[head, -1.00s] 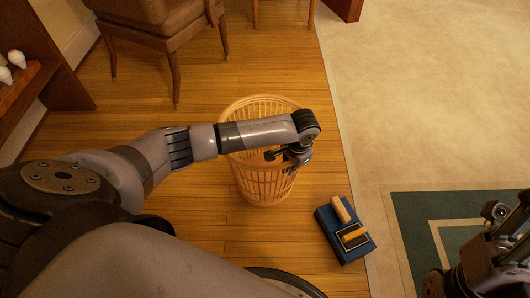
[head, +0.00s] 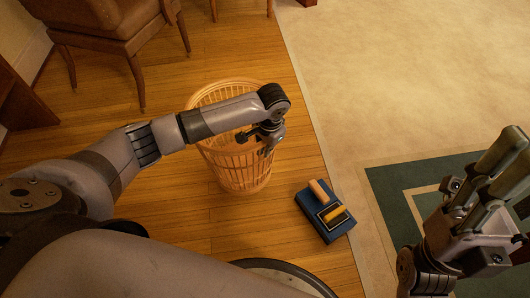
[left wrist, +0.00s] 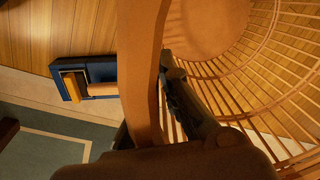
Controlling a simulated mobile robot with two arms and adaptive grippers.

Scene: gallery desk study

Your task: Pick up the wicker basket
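The wicker basket (head: 240,172) is a tan, open-weave bin standing upright on the wood floor in the middle of the head view. My left gripper (head: 264,140) is at its right rim, with one finger inside and one outside. In the left wrist view the rim (left wrist: 146,60) runs between the fingers of my left gripper (left wrist: 150,95). The inner finger tip touches the rim and the outer finger is mostly hidden, so the gripper looks shut on it. My right gripper (head: 508,160) is open and empty at the right edge, away from the basket.
A brown chair (head: 108,22) stands behind at the upper left.

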